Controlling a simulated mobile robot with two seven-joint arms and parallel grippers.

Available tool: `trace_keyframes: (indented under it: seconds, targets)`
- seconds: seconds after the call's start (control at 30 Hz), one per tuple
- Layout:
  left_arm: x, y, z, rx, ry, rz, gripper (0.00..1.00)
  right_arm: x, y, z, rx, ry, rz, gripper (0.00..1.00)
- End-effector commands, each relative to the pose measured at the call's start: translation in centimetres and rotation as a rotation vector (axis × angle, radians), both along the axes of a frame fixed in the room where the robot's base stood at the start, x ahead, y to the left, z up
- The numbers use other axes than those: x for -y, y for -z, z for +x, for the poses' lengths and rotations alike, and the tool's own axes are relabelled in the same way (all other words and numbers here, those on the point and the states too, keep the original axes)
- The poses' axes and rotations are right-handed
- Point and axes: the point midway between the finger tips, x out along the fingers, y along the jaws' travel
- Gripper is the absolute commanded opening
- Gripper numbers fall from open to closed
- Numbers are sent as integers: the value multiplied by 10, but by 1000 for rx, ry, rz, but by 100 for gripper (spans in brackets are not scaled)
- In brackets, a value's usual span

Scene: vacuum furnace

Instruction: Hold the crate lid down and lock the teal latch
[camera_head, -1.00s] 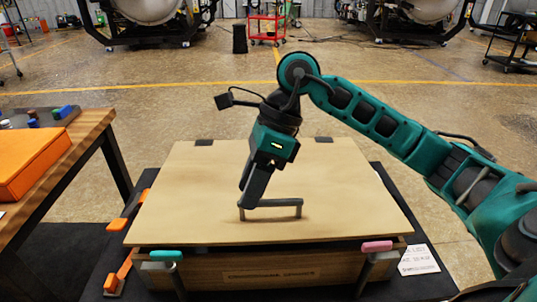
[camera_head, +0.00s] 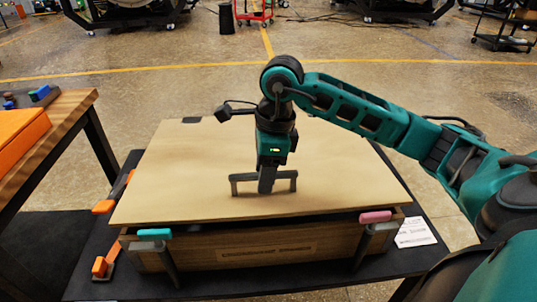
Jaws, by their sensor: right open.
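The wooden crate (camera_head: 225,252) stands on a dark mat, with its pale lid (camera_head: 200,165) on top. A dark gap shows between the lid's front edge and the crate. A grey handle (camera_head: 234,187) stands on the lid. The teal latch (camera_head: 154,233) is at the crate's front left and the pink latch (camera_head: 375,217) at its front right. My right gripper (camera_head: 266,190) points down at the lid by the handle, in the handle's span. It is open, though its fingers overlap in this view; I cannot tell whether it touches the lid. My left gripper is out of view.
A wooden table (camera_head: 75,105) with an orange case (camera_head: 20,138) stands at the left. Orange clamp-like parts (camera_head: 103,207) lie left of the crate. A white label sheet (camera_head: 414,232) lies on the dark mat (camera_head: 420,262) at the right. The floor behind is open.

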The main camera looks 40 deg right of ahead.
Motion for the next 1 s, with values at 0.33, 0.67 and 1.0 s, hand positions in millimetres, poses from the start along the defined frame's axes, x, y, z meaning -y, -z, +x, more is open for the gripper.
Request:
trace_keyframes:
  seconds: [0.33,0.67,1.0]
  targets:
    - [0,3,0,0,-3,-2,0,-2,16,1,0,0,0,48]
    - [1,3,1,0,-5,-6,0,-2,15,1,0,0,1,30]
    - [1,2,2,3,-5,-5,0,-2,15,1,1,0,1,0]
